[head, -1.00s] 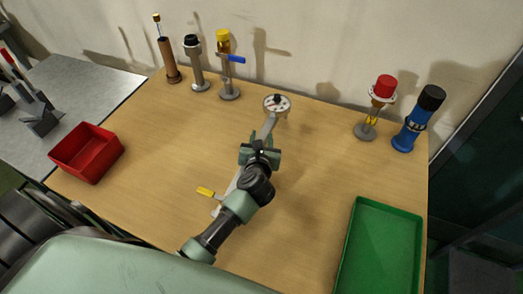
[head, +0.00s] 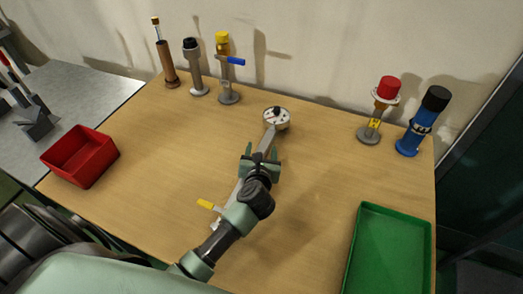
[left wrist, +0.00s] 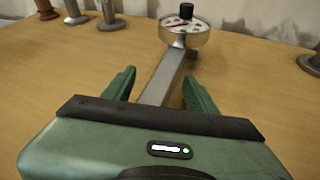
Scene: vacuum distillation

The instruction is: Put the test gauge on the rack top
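The round white-faced gauge (head: 276,118) has a dark knob on its face and sits at the far end of a long grey bar (head: 268,137). In the left wrist view the gauge (left wrist: 185,34) is ahead of my fingers, and the bar (left wrist: 165,77) runs back between them. I cannot tell whether bar and gauge are one piece. My left gripper (head: 262,153) is open, its fingers on either side of the bar; contact is not clear. It also shows in the left wrist view (left wrist: 158,88). My right gripper is not in view. I cannot identify a rack.
A yellow-handled lever (head: 206,204) is at the bar's near end. A red bin (head: 80,157) stands left, a green tray (head: 390,255) front right. Upright fittings, one with a blue lever (head: 236,61), stand along the back; a blue-bodied one (head: 418,128) is back right.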

